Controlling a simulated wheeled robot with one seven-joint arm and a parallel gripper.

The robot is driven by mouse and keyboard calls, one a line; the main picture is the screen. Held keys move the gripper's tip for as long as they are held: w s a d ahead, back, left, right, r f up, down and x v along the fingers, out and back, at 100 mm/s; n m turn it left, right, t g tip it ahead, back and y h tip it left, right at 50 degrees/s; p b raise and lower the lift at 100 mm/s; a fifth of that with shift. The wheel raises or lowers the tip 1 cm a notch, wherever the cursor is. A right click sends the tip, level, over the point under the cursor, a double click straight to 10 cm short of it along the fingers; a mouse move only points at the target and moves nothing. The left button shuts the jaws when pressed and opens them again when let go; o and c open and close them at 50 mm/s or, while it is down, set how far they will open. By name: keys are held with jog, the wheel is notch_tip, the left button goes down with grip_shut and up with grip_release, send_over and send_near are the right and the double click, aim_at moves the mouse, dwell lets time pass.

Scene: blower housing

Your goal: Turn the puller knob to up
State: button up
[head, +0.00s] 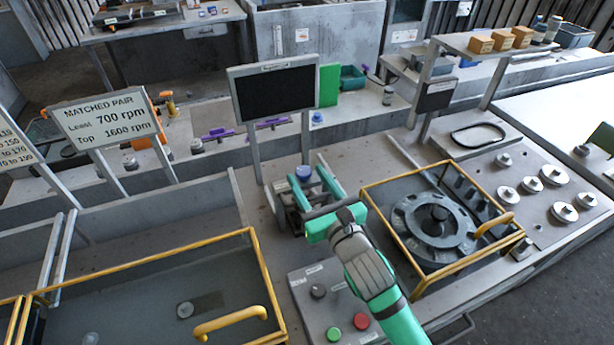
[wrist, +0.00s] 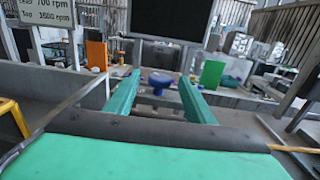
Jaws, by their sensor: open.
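A blue round knob (head: 303,173) sits on a dark metal mechanism (head: 291,216) on the bench, below the black screen; I take it to be the puller knob. The knob also shows in the wrist view (wrist: 159,79), roughly centred between my fingers. My gripper (head: 305,167) is open, with its two green fingers apart on either side of the knob in the picture. No contact shows, and the exact depth of the fingertips against the knob is unclear. The wrist view also shows my gripper (wrist: 159,74) empty. No pointer mark on the knob is readable.
A black screen (head: 274,92) stands behind the knob. A yellow-framed guard (head: 378,222) over a round housing is to the right. A control box (head: 311,277) with a dark knob, green button and red button is in front. Another yellow-framed cover (head: 262,270) lies left.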

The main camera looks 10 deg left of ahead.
jog(key=shift+w+a, duration=0.4)
jog(key=shift+w, duration=0.15)
jog(key=c, duration=1.1)
jog(key=shift+o, duration=0.2)
